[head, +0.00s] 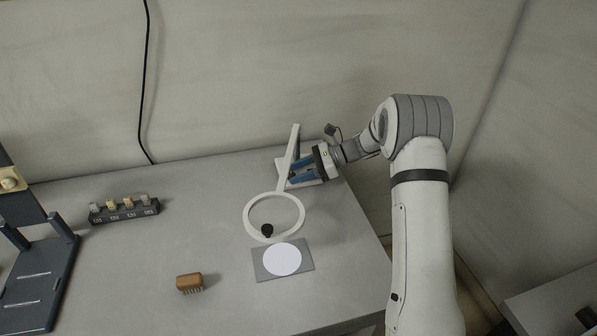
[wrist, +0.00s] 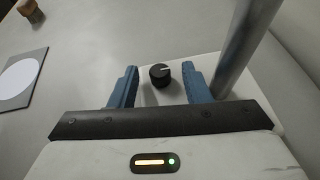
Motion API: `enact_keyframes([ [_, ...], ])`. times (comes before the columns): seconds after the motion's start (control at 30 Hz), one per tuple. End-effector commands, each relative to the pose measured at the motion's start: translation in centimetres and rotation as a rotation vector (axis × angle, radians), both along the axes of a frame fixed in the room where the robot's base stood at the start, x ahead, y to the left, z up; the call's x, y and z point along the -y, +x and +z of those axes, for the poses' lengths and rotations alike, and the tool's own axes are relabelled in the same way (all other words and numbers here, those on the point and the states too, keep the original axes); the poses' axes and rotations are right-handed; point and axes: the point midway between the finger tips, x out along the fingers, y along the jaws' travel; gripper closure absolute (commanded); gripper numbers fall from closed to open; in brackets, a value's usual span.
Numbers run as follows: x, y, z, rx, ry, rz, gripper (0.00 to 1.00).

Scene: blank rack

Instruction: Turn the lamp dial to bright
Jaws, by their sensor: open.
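The lamp dial (wrist: 160,75) is a small black knob with a pale pointer line, on the white lamp base (wrist: 185,92). In the wrist view it sits between the two blue fingers of my gripper (wrist: 160,85), with clear space on both sides. My gripper is open and does not touch the dial. In the head view my gripper (head: 302,173) is at the lamp base and hides the dial. The lamp's white ring head (head: 247,214) hangs in front on a slanted arm (head: 290,150). The lamp post (wrist: 235,50) rises right of the right finger in the wrist view.
A grey plate (head: 305,259) with a white disc (head: 282,259) lies below the ring. A black knob-like piece (head: 267,230) shows at the ring. A brown brush (head: 189,282), a dark block with several pegs (head: 125,210) and a dark rack (head: 40,285) stand left.

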Motion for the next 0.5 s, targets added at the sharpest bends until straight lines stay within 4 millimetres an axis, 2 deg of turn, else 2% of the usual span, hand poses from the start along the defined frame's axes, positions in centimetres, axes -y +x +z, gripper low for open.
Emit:
enact_keyframes([
  [0.17, 0.8, 0.2, 0.3, 0.001, 0.0, -0.002, 0.57],
  [0.5, 5.8, 1.0, 2.4, 0.001, 0.0, -0.002, 0.57],
])
